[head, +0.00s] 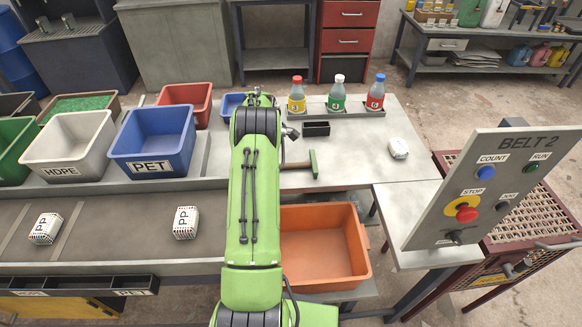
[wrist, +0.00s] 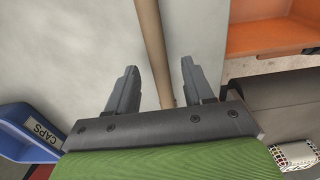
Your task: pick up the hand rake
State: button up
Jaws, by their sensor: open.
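The hand rake lies on the grey worktable in the head view, with a brown wooden handle (head: 296,165) and a green head (head: 313,163) at its right end. My green arm covers the handle's left part and hides my gripper there. In the wrist view my gripper (wrist: 158,70) is open, with one dark finger on each side of the wooden handle (wrist: 152,45). The fingers do not touch the handle. The rake's head is out of the wrist view. I cannot tell how far the fingers are above the table.
A black tray (head: 316,129) and a rack with several bottles (head: 336,103) stand behind the rake. An orange bin (head: 320,250) sits below the table's front edge, also at top right in the wrist view (wrist: 262,28). A blue CAPS bin (wrist: 28,140) is at left.

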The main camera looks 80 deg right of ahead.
jog(key=shift+f, duration=0.9)
jog(key=shift+r, duration=0.1)
grip_shut()
notch_tip(320, 180, up, 10)
jog(key=p, duration=0.1)
notch_tip(320, 180, up, 10)
jog(key=p, duration=0.9)
jog(key=shift+p, duration=0.35)
